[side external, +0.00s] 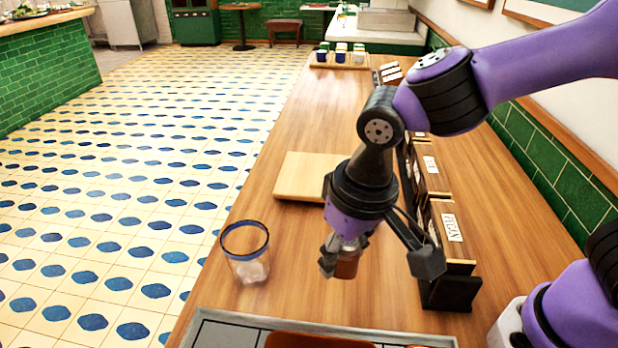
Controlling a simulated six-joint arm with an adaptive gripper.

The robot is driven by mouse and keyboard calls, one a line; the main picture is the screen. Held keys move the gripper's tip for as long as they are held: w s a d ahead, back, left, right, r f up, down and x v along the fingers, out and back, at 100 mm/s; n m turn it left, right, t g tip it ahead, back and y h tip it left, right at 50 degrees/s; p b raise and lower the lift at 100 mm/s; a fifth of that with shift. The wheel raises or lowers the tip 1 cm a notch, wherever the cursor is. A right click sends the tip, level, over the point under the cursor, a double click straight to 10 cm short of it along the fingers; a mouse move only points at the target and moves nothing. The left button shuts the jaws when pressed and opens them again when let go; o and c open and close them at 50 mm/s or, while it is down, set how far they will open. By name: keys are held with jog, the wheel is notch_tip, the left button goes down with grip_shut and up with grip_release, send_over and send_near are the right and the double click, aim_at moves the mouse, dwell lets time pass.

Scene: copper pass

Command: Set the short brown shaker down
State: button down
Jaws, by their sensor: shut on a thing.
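The short brown shaker (347,268) has a metallic top and hangs under my gripper (346,252) in the side external view. My gripper is shut on it near its top, and the gripper parts hide some of it. The shaker is over the wooden counter (300,115), right of a clear blue-rimmed glass (246,262). I cannot tell for certain whether its base is touching the counter or a little above it.
A pale wooden board (300,178) lies behind the gripper. A dark rack with labelled faces (446,228) stands close on the right. A grey-rimmed tray (225,322) lies at the front. Several small cups (340,55) stand at the far end.

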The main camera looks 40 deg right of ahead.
jog(key=w+d+f, duration=0.1)
jog(key=w, duration=0.1)
jog(key=w+d+f, duration=0.4)
jog(key=shift+w+d, duration=0.1)
jog(key=shift+w, duration=0.05)
jog(key=shift+w+f, duration=0.1)
jog(key=shift+f, duration=1.95)
jog(key=shift+f, duration=0.1)
jog(key=shift+c, duration=1.9)
grip_release()
